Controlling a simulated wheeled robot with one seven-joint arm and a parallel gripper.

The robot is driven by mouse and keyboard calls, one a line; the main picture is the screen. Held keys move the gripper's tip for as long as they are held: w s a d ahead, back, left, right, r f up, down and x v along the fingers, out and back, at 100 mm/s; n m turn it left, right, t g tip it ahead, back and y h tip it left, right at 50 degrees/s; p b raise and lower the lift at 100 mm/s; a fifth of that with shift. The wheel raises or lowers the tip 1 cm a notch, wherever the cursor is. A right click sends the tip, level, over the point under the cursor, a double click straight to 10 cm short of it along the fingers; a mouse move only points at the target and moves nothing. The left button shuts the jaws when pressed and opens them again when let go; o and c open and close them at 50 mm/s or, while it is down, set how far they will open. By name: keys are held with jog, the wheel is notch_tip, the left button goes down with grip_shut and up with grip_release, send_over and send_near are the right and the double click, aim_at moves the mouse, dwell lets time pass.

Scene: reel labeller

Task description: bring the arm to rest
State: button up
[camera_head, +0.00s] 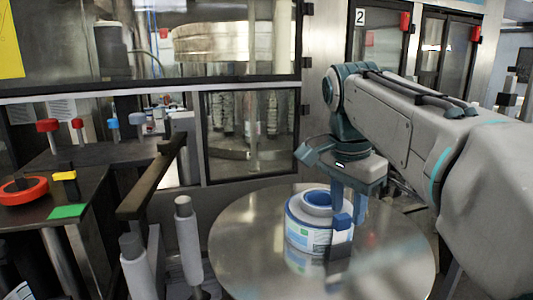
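My gripper (349,215) points down over the right side of a round steel table (245,240). A reel (303,238), white with a blue rim and a printed label on its side, lies flat on this table. My fingers are at the reel's right edge and overlap it in the picture. A gap shows between the fingers higher up. Their tips merge with the reel's edge, so I cannot tell whether they hold it or stand apart. My arm reaches in from the right, bent down at the wrist.
A dark bench at the left carries a red ring knob (22,190), a green pad (67,211) and several coloured buttons. Two grey posts (188,240) stand left of the round table. Behind it is a glazed machine cabinet (250,130). The table's left part is clear.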

jog(key=s+f+n+t, duration=0.1)
jog(key=s+f+n, duration=0.4)
jog(key=f, duration=0.5)
jog(key=s+f+n+t+y, duration=0.1)
jog(key=s+f+n, duration=0.5)
jog(key=f, duration=0.4)
jog(key=shift+s+d, duration=0.3)
jog(key=shift+s, duration=0.35)
jog(key=shift+r, duration=0.1)
